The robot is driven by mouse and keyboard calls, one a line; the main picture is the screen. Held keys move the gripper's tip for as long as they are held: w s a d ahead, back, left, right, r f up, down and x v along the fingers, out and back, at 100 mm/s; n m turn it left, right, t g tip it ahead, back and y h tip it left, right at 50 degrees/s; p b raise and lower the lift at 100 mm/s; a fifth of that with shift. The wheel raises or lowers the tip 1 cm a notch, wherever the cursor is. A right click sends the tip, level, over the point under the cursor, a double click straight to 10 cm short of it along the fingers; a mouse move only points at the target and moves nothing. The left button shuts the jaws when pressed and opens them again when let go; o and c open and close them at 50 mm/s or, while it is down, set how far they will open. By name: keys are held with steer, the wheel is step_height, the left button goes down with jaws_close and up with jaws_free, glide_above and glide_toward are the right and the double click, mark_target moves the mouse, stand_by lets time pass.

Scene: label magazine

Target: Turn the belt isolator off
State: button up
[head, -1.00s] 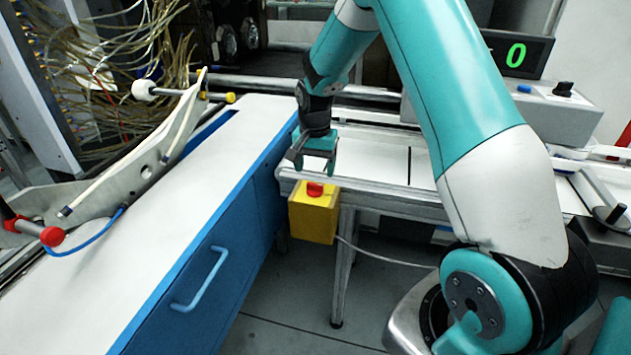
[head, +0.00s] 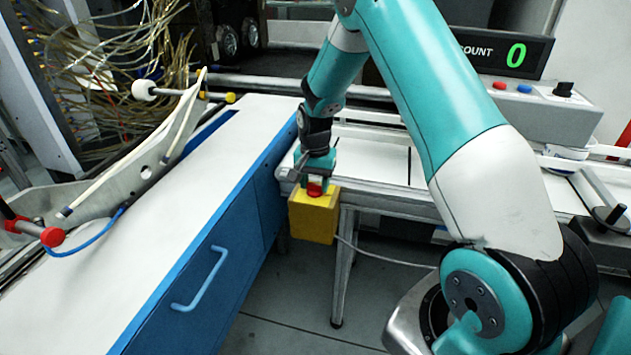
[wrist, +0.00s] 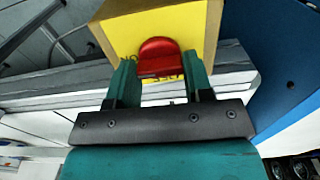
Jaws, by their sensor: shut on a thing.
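The belt isolator is a yellow box (head: 313,218) with a red knob (head: 314,188) on its top, at the front edge of the white belt table. My gripper (head: 315,186) is down at the knob, pointing downward. In the wrist view the red knob (wrist: 160,57) sits between the two teal fingers, and my gripper (wrist: 153,75) is shut on it. The yellow box (wrist: 150,22) shows around the knob, with dark lettering partly hidden by the fingers. I cannot read the knob's setting.
A blue cabinet (head: 212,262) with a white top stands left of the box. The white belt table (head: 375,165) runs to the right behind it. A grey console (head: 545,108) with buttons and a display reading 0 (head: 515,54) stands at the back right. A cable runs from the box.

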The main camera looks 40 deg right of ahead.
steer(key=shift+n, duration=0.3)
steer(key=n+p, duration=0.1)
steer(key=n, duration=0.3)
steer(key=shift+r, duration=0.1)
steer(key=n+p, duration=0.1)
steer(key=n, duration=0.3)
steer(key=shift+w+n, duration=0.1)
steer(key=shift+n, duration=0.3)
steer(key=n, duration=0.4)
steer(key=shift+n, duration=0.3)
steer(key=shift+n+p, duration=0.4)
steer(key=shift+n, duration=1.5)
steer(key=o, duration=0.9)
